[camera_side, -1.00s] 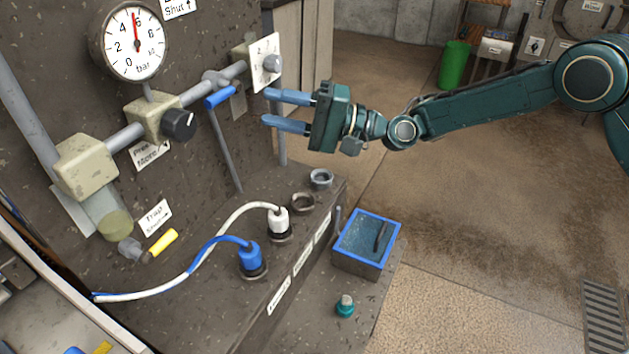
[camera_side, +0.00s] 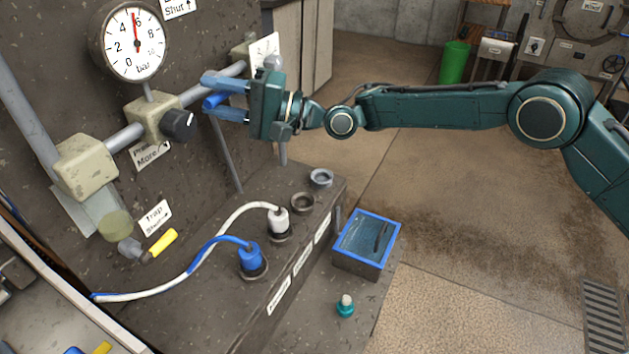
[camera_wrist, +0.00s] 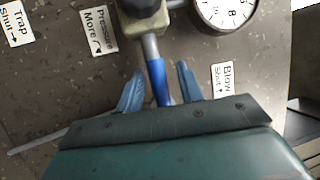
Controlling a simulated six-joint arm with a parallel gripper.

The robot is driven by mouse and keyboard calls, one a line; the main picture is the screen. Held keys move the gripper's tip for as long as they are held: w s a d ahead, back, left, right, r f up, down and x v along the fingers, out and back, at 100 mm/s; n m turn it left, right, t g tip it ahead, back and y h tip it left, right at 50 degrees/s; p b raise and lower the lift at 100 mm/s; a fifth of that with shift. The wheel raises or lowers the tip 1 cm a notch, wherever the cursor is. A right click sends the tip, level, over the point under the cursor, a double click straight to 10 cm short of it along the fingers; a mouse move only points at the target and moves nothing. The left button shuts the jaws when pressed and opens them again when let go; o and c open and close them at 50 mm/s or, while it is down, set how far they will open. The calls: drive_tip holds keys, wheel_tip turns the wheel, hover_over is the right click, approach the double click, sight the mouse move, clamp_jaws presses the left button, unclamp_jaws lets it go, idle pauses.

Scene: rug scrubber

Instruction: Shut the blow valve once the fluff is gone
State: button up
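The blow valve's blue lever (camera_side: 214,101) sits on the pipe along the dark panel. In the wrist view the blue lever (camera_wrist: 158,82) lies between my two blue fingers, near a "Blow Shut" label (camera_wrist: 223,79). My gripper (camera_side: 207,98) is open around the lever; it also shows in the wrist view (camera_wrist: 160,72) with a gap on each side. My gripper partly hides the lever and the pipe behind. No fluff can be clearly made out.
A pressure gauge (camera_side: 134,44) reads about 5 bar. A yellow-handled trap valve (camera_side: 161,243), blue and white plugs (camera_side: 252,257) and a blue-rimmed tray (camera_side: 367,240) are lower. Open floor lies right.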

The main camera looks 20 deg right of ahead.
drive_tip(key=shift+x, duration=1.05)
drive_tip(key=shift+c, duration=0.3)
clamp_jaws()
